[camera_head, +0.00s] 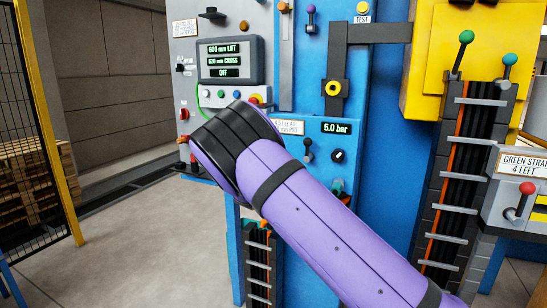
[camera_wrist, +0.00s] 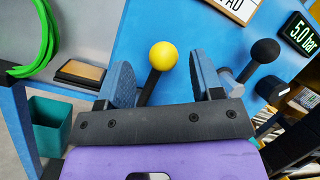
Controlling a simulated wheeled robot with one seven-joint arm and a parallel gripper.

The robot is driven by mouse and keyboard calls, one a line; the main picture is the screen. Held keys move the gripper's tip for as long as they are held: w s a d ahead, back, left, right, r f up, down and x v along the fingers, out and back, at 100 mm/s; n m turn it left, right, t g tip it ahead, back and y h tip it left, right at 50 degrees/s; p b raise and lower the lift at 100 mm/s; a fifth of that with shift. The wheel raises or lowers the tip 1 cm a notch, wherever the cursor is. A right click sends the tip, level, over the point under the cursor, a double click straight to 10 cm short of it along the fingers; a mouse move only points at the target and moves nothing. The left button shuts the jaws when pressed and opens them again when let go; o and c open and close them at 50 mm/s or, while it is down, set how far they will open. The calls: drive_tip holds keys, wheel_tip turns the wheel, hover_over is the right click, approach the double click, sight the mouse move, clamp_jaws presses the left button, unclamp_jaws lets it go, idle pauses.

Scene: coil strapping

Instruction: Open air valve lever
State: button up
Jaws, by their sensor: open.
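A lever with a yellow ball knob (camera_wrist: 162,56) on a dark stem stands out from the blue panel in the wrist view. My gripper (camera_wrist: 158,72) is open, with one finger on each side of this lever. The knob shows between the fingertips, with a visible gap to each; the stem's lower part is hidden behind the gripper's dark crossbar. In the head view my purple arm hides this lever and my gripper. A pressure display (camera_head: 337,128) reads 5.0 bar; it also shows in the wrist view (camera_wrist: 303,35).
A black-knobbed lever (camera_wrist: 264,52) stands close right of my gripper. Green cord (camera_wrist: 38,45) hangs at the left, above a teal bin (camera_wrist: 50,128).

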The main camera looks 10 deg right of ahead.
drive_tip(key=v, duration=0.8)
drive_tip(key=shift+s+f, duration=0.1)
drive_tip(key=shift+f, duration=0.05)
drive_tip(key=s+d+r+m+g+h, duration=0.1)
drive_tip(key=s+d+r+m+g, duration=0.2)
drive_tip(key=s+d+m+g, duration=0.45)
drive_tip(key=s+d+r+m+g, duration=0.45)
drive_tip(key=d+m, duration=0.35)
drive_tip(key=d, duration=0.3)
drive_tip(key=s+d+r+m+g+y, duration=0.1)
drive_tip(key=s+d+m+g+y, duration=0.2)
drive_tip(key=s, duration=0.5)
drive_tip(key=s+d+r+m+g+y, duration=0.1)
drive_tip(key=s+d+m+y, duration=0.1)
drive_tip(key=s+m, duration=0.45)
drive_tip(key=s+a+r+m+t+y, duration=0.1)
drive_tip(key=s+a+m+y, duration=0.1)
drive_tip(key=s, duration=0.6)
drive_tip(key=s+a+r+m+t+y, duration=0.1)
drive_tip(key=s+a+m+y, duration=0.2)
drive_tip(key=s+m, duration=0.2)
drive_tip(key=s+a+r+m+t+y, duration=0.1)
drive_tip(key=s+a+r+m+y, duration=0.1)
drive_tip(key=s, duration=0.9)
drive_tip(key=shift+a+m+t+y, duration=0.15)
drive_tip(key=shift+m+t+y, duration=0.15)
drive_tip(key=shift+m+y, duration=0.65)
